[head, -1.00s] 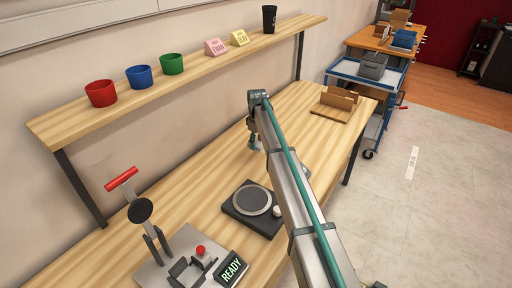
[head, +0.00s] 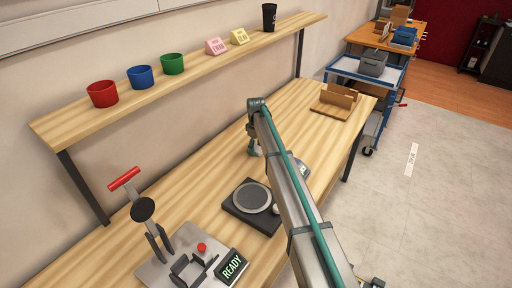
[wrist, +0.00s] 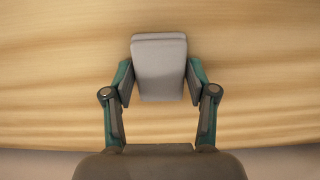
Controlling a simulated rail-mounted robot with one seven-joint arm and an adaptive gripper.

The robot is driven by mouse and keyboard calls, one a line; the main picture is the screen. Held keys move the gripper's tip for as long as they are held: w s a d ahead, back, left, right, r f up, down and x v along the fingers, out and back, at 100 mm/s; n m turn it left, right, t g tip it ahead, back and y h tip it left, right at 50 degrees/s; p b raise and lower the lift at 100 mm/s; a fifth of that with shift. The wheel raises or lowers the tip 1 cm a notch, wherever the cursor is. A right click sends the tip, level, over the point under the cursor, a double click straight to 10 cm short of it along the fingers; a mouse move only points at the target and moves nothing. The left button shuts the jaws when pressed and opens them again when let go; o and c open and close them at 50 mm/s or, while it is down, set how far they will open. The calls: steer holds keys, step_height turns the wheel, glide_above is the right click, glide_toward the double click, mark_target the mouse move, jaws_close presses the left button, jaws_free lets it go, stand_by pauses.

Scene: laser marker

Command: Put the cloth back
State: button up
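My gripper (wrist: 160,85) points down over the wooden workbench. In the wrist view a grey, flat, rounded pad (wrist: 160,68), which looks like the folded cloth, sits between my fingertips. Both fingertips meet its side edges, so the gripper looks shut on it. In the head view my gripper (head: 254,150) is small, just above the bench behind the black scale-like device, and the pad cannot be made out there.
A black device with a round plate (head: 252,198) and a lever press (head: 145,208) with a READY display (head: 231,265) stand nearer. A wooden holder (head: 336,101) is at the bench's far end. The shelf (head: 205,67) above carries cups and signs. Bench around my gripper is mostly clear.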

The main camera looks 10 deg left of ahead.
mark_target(256, 148)
steer(key=shift+o, duration=1.3)
step_height(256, 148, up, 12)
steer(key=b, duration=0.3)
steer(key=shift+r, duration=0.2)
